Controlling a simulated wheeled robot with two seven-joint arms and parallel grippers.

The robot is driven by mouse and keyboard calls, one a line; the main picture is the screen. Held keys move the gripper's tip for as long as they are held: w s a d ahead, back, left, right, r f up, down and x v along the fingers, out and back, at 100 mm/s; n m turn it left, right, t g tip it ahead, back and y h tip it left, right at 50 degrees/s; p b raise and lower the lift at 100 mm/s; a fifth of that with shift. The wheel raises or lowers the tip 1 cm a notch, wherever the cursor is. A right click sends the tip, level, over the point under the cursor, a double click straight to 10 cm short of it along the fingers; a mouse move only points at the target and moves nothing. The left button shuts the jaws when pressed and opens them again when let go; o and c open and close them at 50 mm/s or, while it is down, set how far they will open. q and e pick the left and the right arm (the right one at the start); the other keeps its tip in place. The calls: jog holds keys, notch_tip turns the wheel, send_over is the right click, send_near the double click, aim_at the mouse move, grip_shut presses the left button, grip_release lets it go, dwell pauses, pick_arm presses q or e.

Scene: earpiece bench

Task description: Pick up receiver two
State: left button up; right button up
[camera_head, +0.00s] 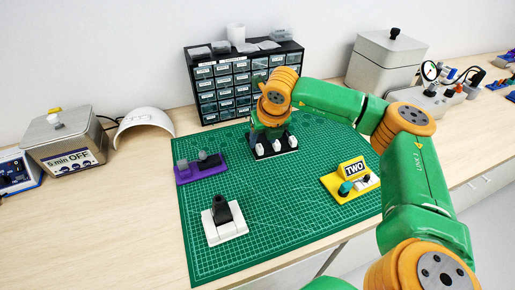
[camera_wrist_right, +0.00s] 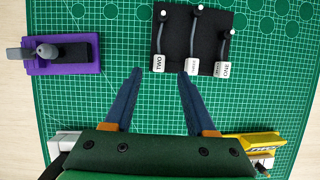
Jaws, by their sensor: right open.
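Receiver two (camera_wrist_right: 162,38) is a dark slim piece with a small white tip and a white tag reading TWO, at the left of a black stand (camera_wrist_right: 178,22) in the right wrist view. Receiver one (camera_wrist_right: 226,52) is at the right of the stand; another with a hard-to-read tag (camera_wrist_right: 193,42) is between them. In the head view the black stand (camera_head: 264,157) shows white tags at the back of the mat. My right gripper (camera_wrist_right: 160,72) is open, with its fingertips apart just below the TWO tag and nothing between them. In the head view it (camera_head: 268,132) is above the stand. My left gripper is out of view.
A purple holder (camera_head: 200,172) is left of the stand. A yellow holder with a TWO sign (camera_head: 352,168) is at the right. A white base with a black piece (camera_head: 223,216) is in front. A drawer cabinet (camera_head: 230,90) stands behind. The mat's centre (camera_head: 275,200) is clear.

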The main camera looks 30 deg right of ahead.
aim_at(261, 149)
jog(key=x, duration=0.1)
jog(key=p+x, duration=0.1)
jog(key=x, duration=0.2)
jog(key=shift+s+a+f, duration=0.1)
jog(key=shift+s, duration=0.2)
jog(key=shift+w+f, duration=0.1)
jog(key=shift+f, duration=0.1)
grip_shut()
